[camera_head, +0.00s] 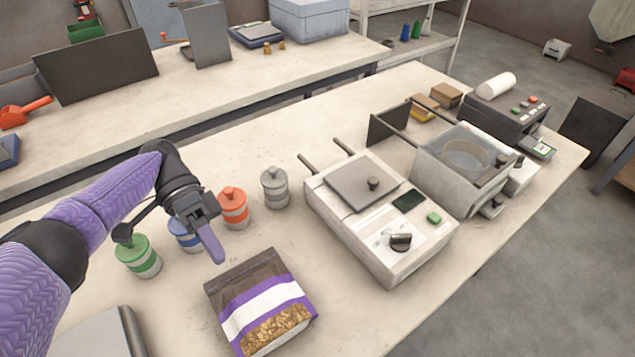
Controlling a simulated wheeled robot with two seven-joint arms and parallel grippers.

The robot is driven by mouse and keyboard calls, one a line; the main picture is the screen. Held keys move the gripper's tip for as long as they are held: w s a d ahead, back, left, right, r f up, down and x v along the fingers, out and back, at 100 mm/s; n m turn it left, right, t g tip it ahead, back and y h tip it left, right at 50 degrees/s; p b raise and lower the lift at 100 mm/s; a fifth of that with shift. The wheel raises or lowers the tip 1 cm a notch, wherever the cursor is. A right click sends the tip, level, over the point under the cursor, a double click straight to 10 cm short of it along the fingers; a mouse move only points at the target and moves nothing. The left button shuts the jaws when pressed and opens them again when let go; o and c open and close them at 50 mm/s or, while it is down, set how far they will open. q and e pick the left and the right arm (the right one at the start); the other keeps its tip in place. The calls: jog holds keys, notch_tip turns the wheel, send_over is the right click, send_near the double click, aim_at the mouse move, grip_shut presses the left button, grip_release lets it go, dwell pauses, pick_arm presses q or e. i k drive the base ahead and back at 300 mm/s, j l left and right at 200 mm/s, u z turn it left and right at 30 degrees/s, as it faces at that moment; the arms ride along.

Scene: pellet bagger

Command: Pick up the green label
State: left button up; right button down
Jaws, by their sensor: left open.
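A canister with a green lid and a green label band (140,258) stands upright on the near bench at the left. My left gripper (168,243) is open, with its fingers spread wide. One dark finger reaches to the green lid's top edge, and the purple finger points down to the right of the blue canister (184,240). I cannot tell whether the dark finger touches the lid. The blue canister is partly hidden by the gripper. An orange-lidded canister (234,208) and a grey canister (275,188) stand farther right in the row. My right gripper is not in view.
A purple and white pellet bag (262,303) lies in front of the canisters. A white bagging machine (385,225) with a knob and a small green button stands to the right. More equipment (465,165) stands beyond it. Bare bench (175,305) lies left of the bag.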

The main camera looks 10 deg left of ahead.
aim_at(540, 148)
jog(key=u, duration=0.9)
jog(key=z, duration=2)
